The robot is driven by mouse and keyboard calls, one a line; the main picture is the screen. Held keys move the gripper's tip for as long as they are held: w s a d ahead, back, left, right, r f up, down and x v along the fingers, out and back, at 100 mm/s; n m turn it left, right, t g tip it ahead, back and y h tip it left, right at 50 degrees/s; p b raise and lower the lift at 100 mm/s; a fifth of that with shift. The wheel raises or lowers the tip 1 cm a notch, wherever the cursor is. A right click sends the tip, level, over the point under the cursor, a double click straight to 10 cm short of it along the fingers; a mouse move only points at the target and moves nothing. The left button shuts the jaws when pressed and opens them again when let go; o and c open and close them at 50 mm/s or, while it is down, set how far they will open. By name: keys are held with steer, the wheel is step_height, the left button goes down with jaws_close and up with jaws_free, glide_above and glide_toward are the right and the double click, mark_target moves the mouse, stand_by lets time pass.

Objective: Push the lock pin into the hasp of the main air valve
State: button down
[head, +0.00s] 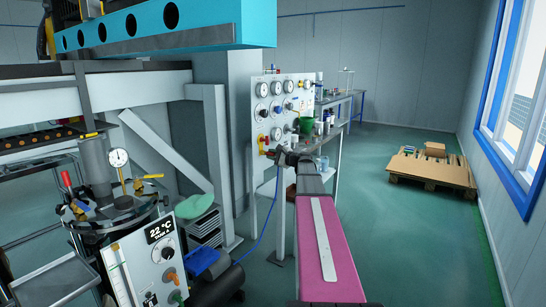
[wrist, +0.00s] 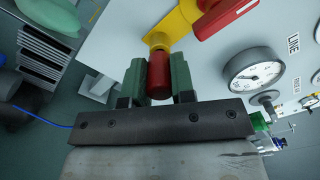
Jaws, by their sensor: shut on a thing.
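My gripper (wrist: 160,72) is shut on a red cylinder, the lock pin (wrist: 158,80), with one green finger on each side of it. The far end of the pin meets a yellow fitting (wrist: 165,32), which seems to be the hasp of the main air valve. I cannot tell how deep the pin sits in it. A red valve handle (wrist: 225,15) with a yellow base lies just right of the fitting. In the head view my gripper (head: 283,157) is at the lower left of the gauge panel, by the small red and yellow valve (head: 263,143).
The gauge panel (head: 293,104) carries several gauges; one gauge (wrist: 252,74) is close to the right of my gripper. A blue hose (head: 265,210) hangs below the panel. A bench (head: 330,132) stands behind, and a wooden pallet (head: 430,172) lies on clear floor at right.

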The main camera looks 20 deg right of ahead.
steer(key=shift+w+a, duration=0.3)
steer(key=shift+w, duration=0.1)
steer(key=c, duration=0.9)
jaws_free()
steer(key=shift+s+d, duration=0.1)
steer(key=v, duration=1)
steer(key=shift+s+d, duration=0.2)
steer(key=shift+s, duration=0.05)
steer(key=s+a+f+n+g+h, duration=0.1)
steer(key=s+a+f+n+g, duration=0.35)
steer(key=a+f, duration=0.5)
steer(key=s+a+f+n+g+h, duration=0.25)
steer(key=s+a+f+g, duration=0.2)
steer(key=a+f, duration=0.55)
steer(key=s+a+f+n+g+h, duration=0.1)
steer(key=s+a+f+n+h, duration=0.1)
steer(key=s, duration=0.4)
steer(key=s+a+f+n+g+h, duration=0.2)
steer(key=s+a+f+n+h, duration=0.1)
steer(key=s+f, duration=0.3)
steer(key=s+a+f+n+g+h, duration=0.2)
steer(key=s+a+f+n, duration=0.1)
steer(key=s, duration=0.4)
steer(key=shift+s+a+f+n+h, duration=0.15)
steer(key=shift+f+n, duration=0.15)
steer(key=shift+n, duration=0.25)
steer(key=shift+w+a+f+n+h, duration=0.1)
steer(key=shift+f+n, duration=0.15)
steer(key=shift+n, duration=0.3)
